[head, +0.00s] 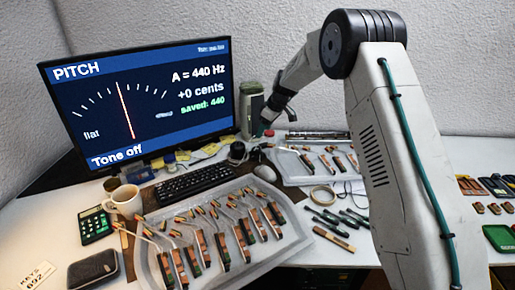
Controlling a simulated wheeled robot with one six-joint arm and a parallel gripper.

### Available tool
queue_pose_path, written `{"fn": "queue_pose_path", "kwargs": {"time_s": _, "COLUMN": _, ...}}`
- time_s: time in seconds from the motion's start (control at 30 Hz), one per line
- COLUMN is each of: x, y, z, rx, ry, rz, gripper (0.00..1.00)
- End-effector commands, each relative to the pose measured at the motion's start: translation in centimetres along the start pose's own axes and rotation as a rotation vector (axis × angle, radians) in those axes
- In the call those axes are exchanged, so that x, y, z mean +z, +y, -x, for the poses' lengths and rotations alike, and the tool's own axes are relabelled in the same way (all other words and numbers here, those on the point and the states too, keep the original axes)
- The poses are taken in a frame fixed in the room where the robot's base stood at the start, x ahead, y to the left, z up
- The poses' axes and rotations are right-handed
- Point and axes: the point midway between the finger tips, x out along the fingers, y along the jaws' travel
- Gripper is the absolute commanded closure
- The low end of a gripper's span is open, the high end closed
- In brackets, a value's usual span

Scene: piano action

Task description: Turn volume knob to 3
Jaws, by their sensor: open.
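A small black round object (237,150) sits on the desk just right of the monitor's lower corner and behind the keyboard; it may be the volume knob, but it is too small to read any markings. My gripper (279,116) is open and empty, its dark fingers pointing down in front of the grey-green canister. It is above and to the right of the black round object, apart from it. The monitor (145,100) shows PITCH, A = 440 Hz, +0 cents, saved: 440 and Tone off. No volume number is legible.
A keyboard (193,182), mouse (265,172), mug (126,201) and calculator (94,225) crowd the desk. A clear tray (285,243) holds several piano action parts. The canister (252,108) stands behind my gripper; a small red-topped item (269,133) is below it.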

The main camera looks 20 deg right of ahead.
Motion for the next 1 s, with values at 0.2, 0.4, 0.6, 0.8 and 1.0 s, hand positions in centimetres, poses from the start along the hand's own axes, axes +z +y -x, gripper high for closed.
{"fn": "queue_pose_path", "kwargs": {"time_s": 0.2, "x": 0.2, "y": 2.1, "z": -4.6, "rx": 0.003, "ry": 0.015, "rz": 0.045, "gripper": 0.39}}
{"fn": "queue_pose_path", "kwargs": {"time_s": 0.4, "x": 0.3, "y": 2.3, "z": -7.0, "rx": 0.001, "ry": 0.016, "rz": 0.051, "gripper": 0.39}}
{"fn": "queue_pose_path", "kwargs": {"time_s": 0.6, "x": 0.2, "y": 2.2, "z": -10.3, "rx": 0.002, "ry": 0.015, "rz": 0.051, "gripper": 0.39}}
{"fn": "queue_pose_path", "kwargs": {"time_s": 0.8, "x": 0.2, "y": 2.2, "z": -12.3, "rx": 0.002, "ry": 0.016, "rz": 0.051, "gripper": 0.39}}
{"fn": "queue_pose_path", "kwargs": {"time_s": 1.0, "x": 0.1, "y": 2.3, "z": -12.7, "rx": 0.004, "ry": 0.017, "rz": 0.05, "gripper": 0.39}}
